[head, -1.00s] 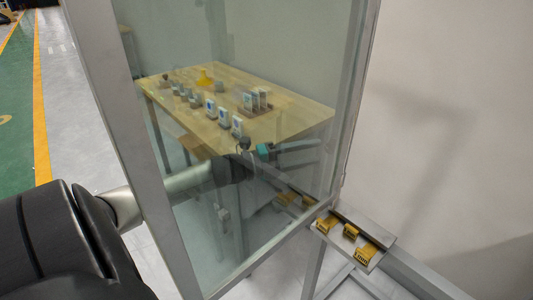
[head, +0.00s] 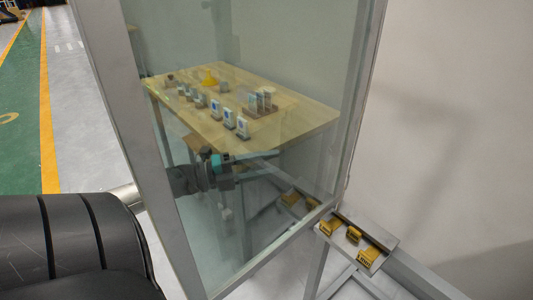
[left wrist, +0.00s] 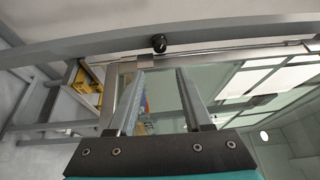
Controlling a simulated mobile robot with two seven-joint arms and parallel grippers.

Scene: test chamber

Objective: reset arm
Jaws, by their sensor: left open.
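My left arm comes in from the left and passes behind the metal post of a glass panel. My left gripper (head: 281,162), with a teal band, shows through the glass (head: 290,215), in front of and below the wooden table's near edge. Its fingers point right. In the left wrist view the two fingers of my left gripper (left wrist: 161,73) are apart with nothing gripped between them. A grey metal bar (left wrist: 215,34) with a small black knob (left wrist: 158,43) lies beyond the tips. My right gripper is in neither view.
A wooden table (head: 300,117) with several small upright blocks (head: 228,118) and a yellow object (head: 209,78) stands behind the glass. A metal shelf (head: 384,236) with yellow parts (head: 367,257) is at lower right. A plain wall (head: 460,100) fills the right. Open floor lies at far left.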

